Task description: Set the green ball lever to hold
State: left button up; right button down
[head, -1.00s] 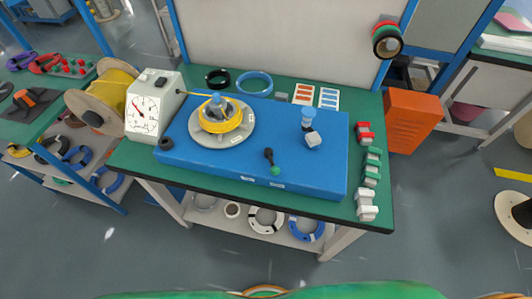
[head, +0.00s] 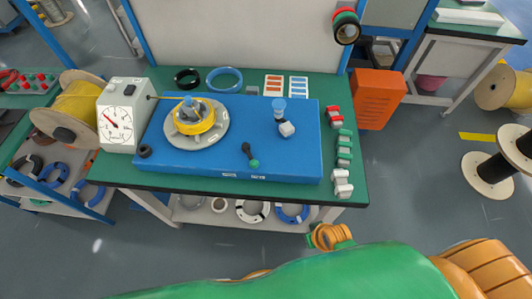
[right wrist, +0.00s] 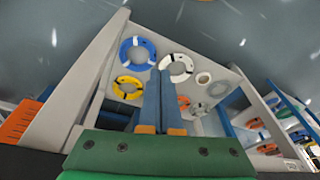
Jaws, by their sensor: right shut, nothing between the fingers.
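The green ball lever (head: 254,163) is a short black arm with a green ball at its end. It stands on top of the blue machine box (head: 200,165) near the front edge, and its ball points toward the front and slightly right. Two small white labels (head: 230,174) sit on the box front near it, too small to read. My right gripper (right wrist: 160,75) shows in the right wrist view with its two blue fingers together and empty, facing the rings under the table. It is apart from the lever. My left gripper is not in view.
The box also carries a turntable with a yellow coil (head: 194,121) and a blue-topped post with a grey block (head: 287,129). A dial gauge (head: 118,122) stands at left. Red, green and white clamps (head: 343,150) line the right edge. Rings (head: 252,211) lie on the lower shelf.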

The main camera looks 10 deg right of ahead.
jog(key=w+a+r+t+y+p, duration=0.1)
jog(key=w+r, duration=0.2)
jog(key=r, duration=0.5)
jog(key=w+a+r+p, duration=0.1)
jog(key=w+r, duration=0.1)
jog(key=r, duration=0.5)
jog(key=t+y+p, duration=0.1)
jog(key=t+y, duration=0.1)
jog(key=y, duration=0.2)
send_near(269, 169)
notch_tip(269, 169, up, 4)
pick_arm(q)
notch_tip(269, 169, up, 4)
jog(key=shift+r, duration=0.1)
pick_arm(e)
jog(key=shift+w+d+n+y, duration=0.15)
jog(key=shift+d+n+y, duration=0.05)
jog(key=shift+n+y, duration=0.1)
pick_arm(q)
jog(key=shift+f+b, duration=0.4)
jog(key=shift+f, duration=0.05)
pick_arm(e)
jog(key=x, duration=1)
jog(key=shift+f, duration=0.25)
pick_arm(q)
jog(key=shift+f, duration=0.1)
